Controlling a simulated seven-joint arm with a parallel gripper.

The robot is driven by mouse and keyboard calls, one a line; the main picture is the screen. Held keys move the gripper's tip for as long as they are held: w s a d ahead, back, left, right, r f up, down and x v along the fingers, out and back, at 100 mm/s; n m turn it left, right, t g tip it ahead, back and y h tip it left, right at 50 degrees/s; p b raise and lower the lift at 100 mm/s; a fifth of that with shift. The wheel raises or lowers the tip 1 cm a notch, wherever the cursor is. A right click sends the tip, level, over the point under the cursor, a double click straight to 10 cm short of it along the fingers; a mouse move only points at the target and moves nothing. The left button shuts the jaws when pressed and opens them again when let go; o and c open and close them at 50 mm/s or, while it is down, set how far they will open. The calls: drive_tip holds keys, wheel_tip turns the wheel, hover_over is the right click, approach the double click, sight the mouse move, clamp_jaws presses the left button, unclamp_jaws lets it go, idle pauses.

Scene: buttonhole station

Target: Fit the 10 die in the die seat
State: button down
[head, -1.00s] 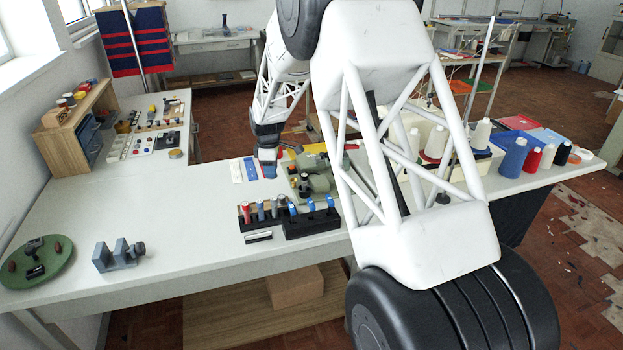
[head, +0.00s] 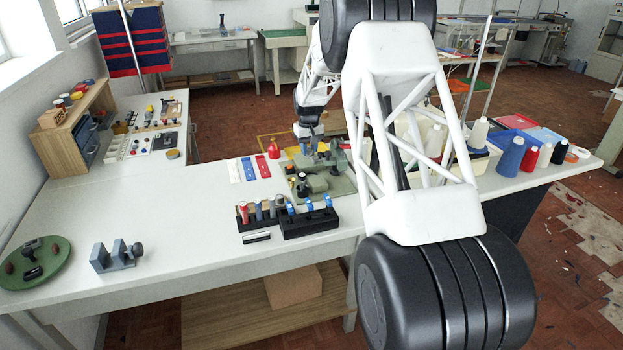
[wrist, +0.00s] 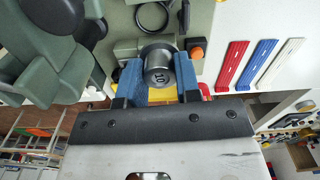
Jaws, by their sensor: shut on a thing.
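A steel cylinder, the die (wrist: 158,68), sits between the two blue fingers of my gripper (wrist: 159,78) in the wrist view, with a dark mark on its face too small to read surely. The gripper is shut on it. In the head view my gripper (head: 308,146) is over the back part of the green buttonhole machine (head: 318,186). The machine's green base (wrist: 205,40) lies beyond the die in the wrist view, with an orange knob (wrist: 197,53) close to the right of the die. I cannot make out the die seat, nor whether the die touches anything.
Red, blue and white slotted strips (head: 248,169) lie left of the machine, near a red bottle (head: 274,149). Black racks of handled tools (head: 310,222) stand in front. A grey block fixture (head: 117,257) and green round plate (head: 35,262) are at left. The table's middle left is clear.

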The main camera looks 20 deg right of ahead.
drive_tip(key=shift+w+d+r+m, duration=0.1)
drive_tip(key=shift+w+d+m, duration=0.1)
drive_tip(key=shift+d+m, duration=0.3)
drive_tip(key=shift+d, duration=0.1)
hover_over(312, 169)
drive_tip(key=s+a, duration=0.1)
drive_tip(key=s, duration=0.2)
drive_tip(key=shift+a+f, duration=0.1)
drive_tip(key=shift+f, duration=3.05)
drive_tip(key=shift+f, duration=0.1)
drive_tip(key=shift+f, duration=1.75)
drive_tip(key=shift+f, duration=0.4)
